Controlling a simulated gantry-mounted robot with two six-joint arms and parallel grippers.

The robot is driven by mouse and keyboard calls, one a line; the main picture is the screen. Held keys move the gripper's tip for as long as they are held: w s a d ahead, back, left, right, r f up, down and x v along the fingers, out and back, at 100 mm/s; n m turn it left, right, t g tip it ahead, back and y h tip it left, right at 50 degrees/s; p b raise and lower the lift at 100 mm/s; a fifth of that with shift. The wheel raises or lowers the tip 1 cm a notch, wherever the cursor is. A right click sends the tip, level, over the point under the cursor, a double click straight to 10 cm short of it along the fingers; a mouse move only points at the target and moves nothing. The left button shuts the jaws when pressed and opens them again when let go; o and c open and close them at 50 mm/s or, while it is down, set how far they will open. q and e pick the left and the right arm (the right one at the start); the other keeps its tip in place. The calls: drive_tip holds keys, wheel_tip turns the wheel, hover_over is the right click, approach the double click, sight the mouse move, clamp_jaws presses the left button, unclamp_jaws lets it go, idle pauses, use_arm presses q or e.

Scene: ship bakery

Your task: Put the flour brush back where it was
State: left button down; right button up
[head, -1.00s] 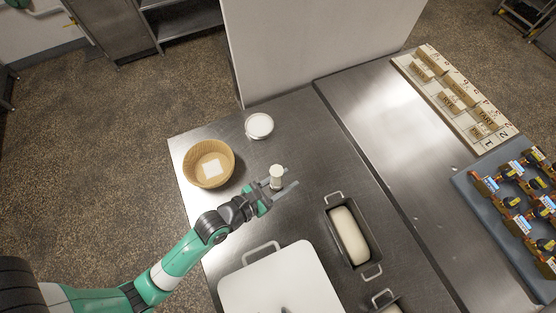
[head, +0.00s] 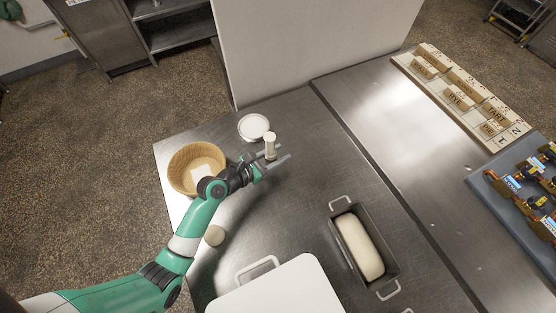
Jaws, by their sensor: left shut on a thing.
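The flour brush (head: 270,143) appears as a pale, upright cylinder with a wider top; its bristles cannot be made out. My left gripper (head: 279,154) is shut on it, with one finger on each side, at the back left of the steel bench. The brush looks raised above the bench, though its lower end is partly hidden by the fingers. A white round dish (head: 253,126) is just behind and left of the brush. My right gripper is not in view.
A wicker basket (head: 185,180) with a white square in it stands left of my gripper. A small pale disc (head: 214,235) lies beside my arm. A white board (head: 277,290) with a handle is in front. A dough tin (head: 337,225) stands right; bench (head: 300,200) between is clear.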

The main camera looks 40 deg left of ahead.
use_arm(q)
drive_tip(key=f+b, duration=0.3)
drive_tip(key=f, duration=0.1)
drive_tip(key=shift+w+a, duration=0.2)
drive_tip(key=shift+a, duration=0.1)
drive_tip(key=shift+r, duration=0.1)
drive_tip(key=shift+f, duration=0.6)
drive_tip(key=shift+c, duration=2.2)
unclamp_jaws()
drive_tip(key=shift+f, duration=0.1)
drive_tip(key=s+r+p, duration=0.2)
drive_tip(key=shift+s+r, duration=0.3)
drive_tip(key=shift+s, duration=0.05)
drive_tip(key=p+v, duration=0.2)
drive_tip(key=v, duration=0.7)
drive_tip(key=shift+s+a+f, duration=0.1)
drive_tip(key=shift+a, duration=0.05)
